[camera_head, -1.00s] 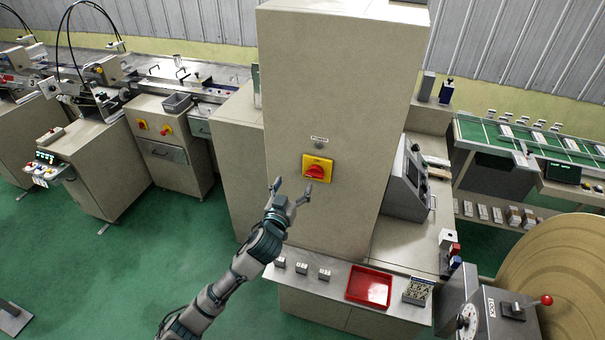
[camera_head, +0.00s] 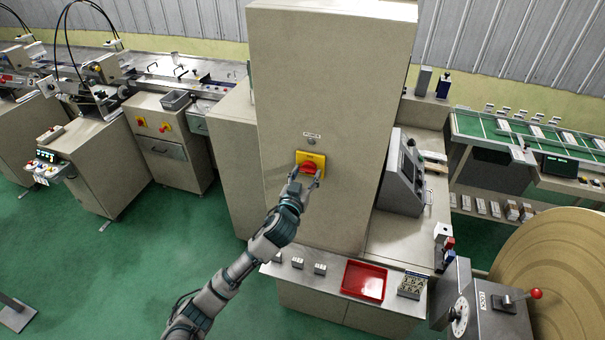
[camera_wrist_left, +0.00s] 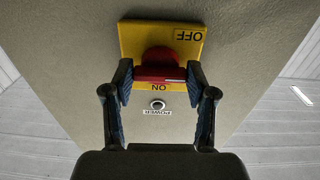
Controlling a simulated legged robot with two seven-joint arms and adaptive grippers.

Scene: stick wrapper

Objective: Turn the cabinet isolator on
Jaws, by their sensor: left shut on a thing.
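The isolator is a red rotary knob (camera_head: 309,167) on a yellow plate (camera_head: 318,157), on the front face of the tall beige cabinet (camera_head: 330,70). My left gripper (camera_head: 306,176) is at the knob, with one finger on each side of it. In the left wrist view the red knob (camera_wrist_left: 158,68) sits between the fingertips, which are shut on it. The yellow plate (camera_wrist_left: 140,38) there reads OFF at its upper right and ON just below the knob, both upside down. The knob's exact setting is hard to tell. My right gripper is not in view.
A POWER-labelled round fitting (camera_wrist_left: 158,103) is on the cabinet near the plate. A red tray (camera_head: 363,281) and small switches (camera_head: 297,262) are on the ledge below. A tilted control panel (camera_head: 403,175) stands right of the cabinet. Green floor (camera_head: 130,260) is open at left.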

